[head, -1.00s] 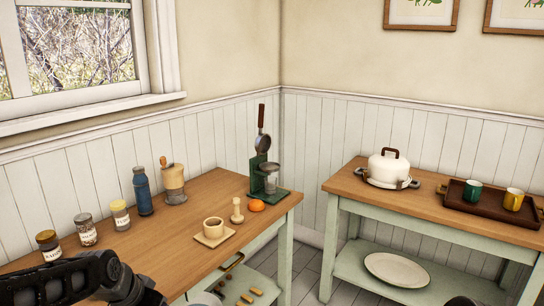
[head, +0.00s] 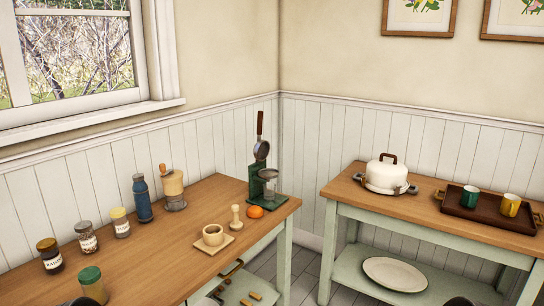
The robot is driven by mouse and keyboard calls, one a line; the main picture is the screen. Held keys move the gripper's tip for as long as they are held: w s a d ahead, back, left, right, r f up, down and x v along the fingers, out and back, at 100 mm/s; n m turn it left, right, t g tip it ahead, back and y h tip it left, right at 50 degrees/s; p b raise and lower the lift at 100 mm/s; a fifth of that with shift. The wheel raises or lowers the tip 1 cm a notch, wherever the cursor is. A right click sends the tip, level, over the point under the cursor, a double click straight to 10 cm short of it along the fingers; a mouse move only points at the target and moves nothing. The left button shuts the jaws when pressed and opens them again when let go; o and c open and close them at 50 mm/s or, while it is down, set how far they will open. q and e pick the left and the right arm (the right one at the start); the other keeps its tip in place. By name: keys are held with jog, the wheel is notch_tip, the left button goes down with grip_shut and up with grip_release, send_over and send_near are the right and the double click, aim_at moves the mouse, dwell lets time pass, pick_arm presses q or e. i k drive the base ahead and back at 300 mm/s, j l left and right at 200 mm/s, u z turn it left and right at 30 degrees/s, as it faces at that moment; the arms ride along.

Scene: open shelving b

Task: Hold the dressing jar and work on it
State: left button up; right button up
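Several other jars stand on the counter: one with a dark lid and a label (head: 50,256), one with a grey lid (head: 87,238) and one with a yellow lid (head: 120,223). I cannot tell from the labels which is the dressing jar. Neither gripper's fingers show in the head view. A dark sliver at the bottom edge by the green-lidded jar may be part of my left arm.
A blue bottle (head: 142,200) and a wooden grinder (head: 173,190) stand along the wall. A cup on a square board (head: 213,236), a wooden pestle (head: 236,217), an orange (head: 255,211) and a green press (head: 262,180) are farther right. The counter's front middle is clear.

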aim_at(97, 291)
jog(key=u, duration=1.25)
jog(key=i+l, duration=0.1)
jog(key=l, duration=0.35)
jog(key=i+l, duration=0.1)
jog(key=l, duration=0.35)
jog(key=l+u, duration=0.35)
jog(key=j+u, duration=0.1)
jog(key=u, duration=0.75)
